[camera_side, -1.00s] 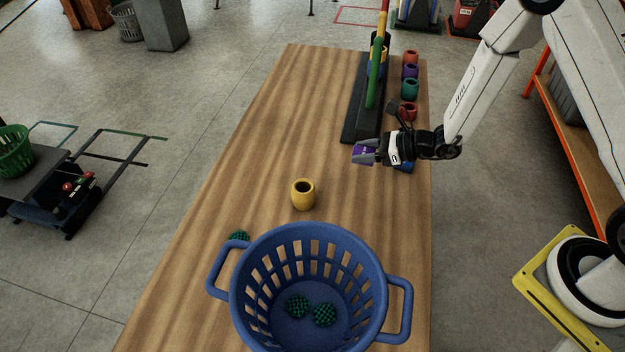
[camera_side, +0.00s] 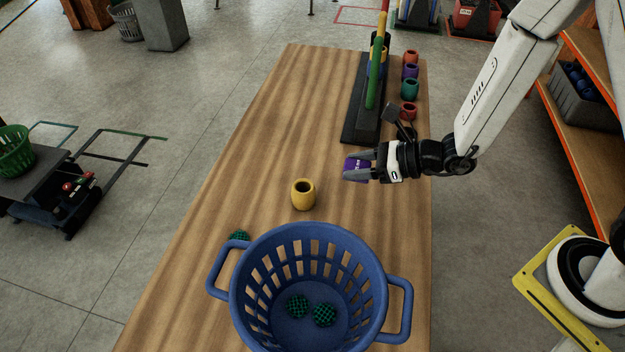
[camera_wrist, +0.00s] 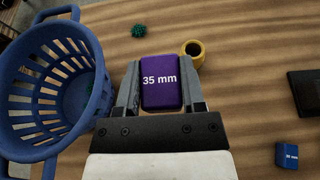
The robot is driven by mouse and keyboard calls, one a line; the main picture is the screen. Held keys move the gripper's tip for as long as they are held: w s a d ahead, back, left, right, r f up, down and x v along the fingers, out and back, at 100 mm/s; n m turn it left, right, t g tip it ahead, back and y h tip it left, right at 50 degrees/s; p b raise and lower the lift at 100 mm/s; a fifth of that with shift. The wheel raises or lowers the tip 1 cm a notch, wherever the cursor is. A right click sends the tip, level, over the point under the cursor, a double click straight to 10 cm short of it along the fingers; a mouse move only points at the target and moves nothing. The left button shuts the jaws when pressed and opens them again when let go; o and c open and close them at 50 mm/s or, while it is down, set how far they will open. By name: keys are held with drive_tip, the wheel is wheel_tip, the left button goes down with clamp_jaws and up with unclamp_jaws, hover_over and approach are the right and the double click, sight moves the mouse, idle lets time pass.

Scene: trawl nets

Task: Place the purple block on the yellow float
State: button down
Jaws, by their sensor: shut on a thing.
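The purple block (camera_side: 357,169) is held between the fingers of my gripper (camera_side: 358,170), above the table. In the wrist view the purple block (camera_wrist: 161,82) shows a "35 mm" label, with a finger of my gripper (camera_wrist: 160,85) on each side. The yellow float (camera_side: 303,194) stands upright on the table, its hole facing up, to the left of and nearer the camera than my gripper in the side view. The yellow float (camera_wrist: 193,53) shows beyond the block, to its right, in the wrist view. The held block is apart from the float.
A blue basket (camera_side: 237,292) with green balls inside stands at the table's near end. Another green ball (camera_side: 239,236) lies beside it. A dark rack (camera_side: 362,128) and several coloured floats (camera_side: 410,89) stand at the far right. A blue block (camera_wrist: 288,155) lies on the table.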

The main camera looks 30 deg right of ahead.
drive_tip(key=shift+s+a+r, duration=0.15)
drive_tip(key=shift+s+a, duration=0.05)
drive_tip(key=shift+s, duration=0.05)
drive_tip(key=shift+w, duration=0.1)
drive_tip(key=w+a+f, duration=0.3)
drive_tip(key=w+f, duration=0.1)
drive_tip(key=w, duration=0.5)
hover_over(303, 186)
drive_tip(key=s, duration=0.1)
drive_tip(key=f, duration=0.4)
drive_tip(key=shift+s+d+f, duration=0.1)
drive_tip(key=shift+d+f, duration=0.1)
drive_tip(key=shift+f, duration=0.05)
drive_tip(key=shift+w+a+f, duration=0.1)
drive_tip(key=shift+w+f, duration=0.25)
drive_tip(key=shift+f, duration=0.1)
drive_tip(key=shift+w+f, duration=0.3)
drive_tip(key=shift+f, duration=1.5)
